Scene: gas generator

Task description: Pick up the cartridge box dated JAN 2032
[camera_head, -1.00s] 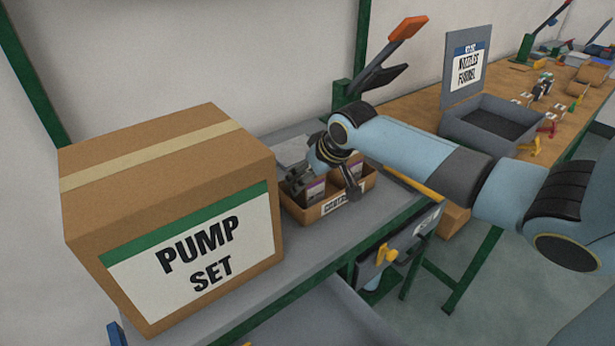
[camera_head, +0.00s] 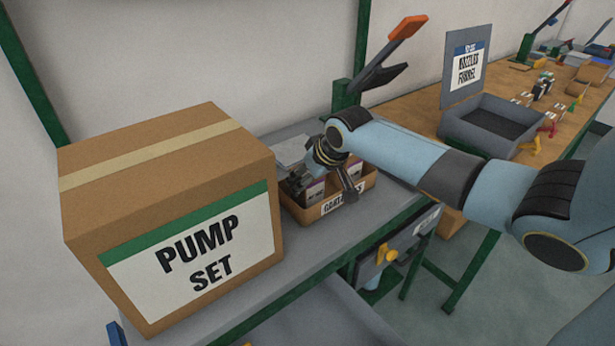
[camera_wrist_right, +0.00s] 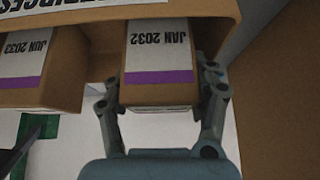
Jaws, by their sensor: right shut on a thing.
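The cartridge box dated JAN 2032 (camera_wrist_right: 160,55) is brown, with a white label and a purple stripe. In the right wrist view it lies between the two fingers of my right gripper (camera_wrist_right: 160,100), which is shut on it. In the head view my right gripper (camera_head: 322,186) is down at the cardboard tray (camera_head: 300,212), with the box (camera_head: 315,191) still in the tray. A second box (camera_wrist_right: 32,65), with a JUN date, is beside it in the right wrist view. My left gripper is not in view.
A large PUMP SET carton (camera_head: 170,215) stands left of the tray on the grey bench (camera_head: 300,262). A grey bin (camera_head: 490,130) and small parts are on the wooden bench at right. An orange-tipped lever (camera_head: 405,35) rises behind my right arm.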

